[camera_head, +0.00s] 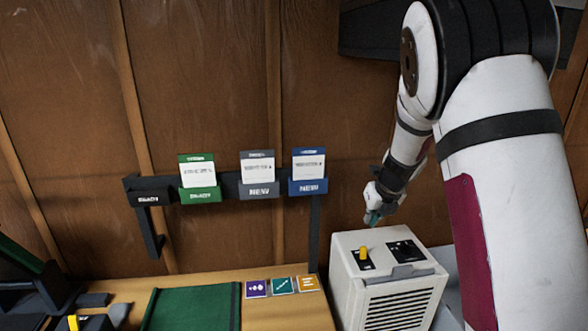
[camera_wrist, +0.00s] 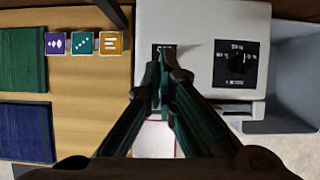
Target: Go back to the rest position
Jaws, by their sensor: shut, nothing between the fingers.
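My gripper (camera_head: 373,217) hangs above the back left of a white machine box (camera_head: 390,300) in the head view. In the wrist view, its two dark green fingers (camera_wrist: 162,78) come together over the box's top (camera_wrist: 195,25), with nothing seen between them. The box has a small black panel with a yellow lever (camera_head: 364,254) and a black dial panel (camera_head: 405,251). In the wrist view, the dial (camera_wrist: 236,63) shows clearly, while the fingers partly cover the lever panel (camera_wrist: 160,50), and the lever cannot be made out.
A dark rail (camera_head: 230,186) on the wooden wall holds green, grey and blue card holders. The wooden bench (camera_head: 275,315) bears a green mat (camera_head: 190,309) and purple, teal and orange tiles (camera_head: 283,286). A grey bin (camera_wrist: 290,80) stands right of the box.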

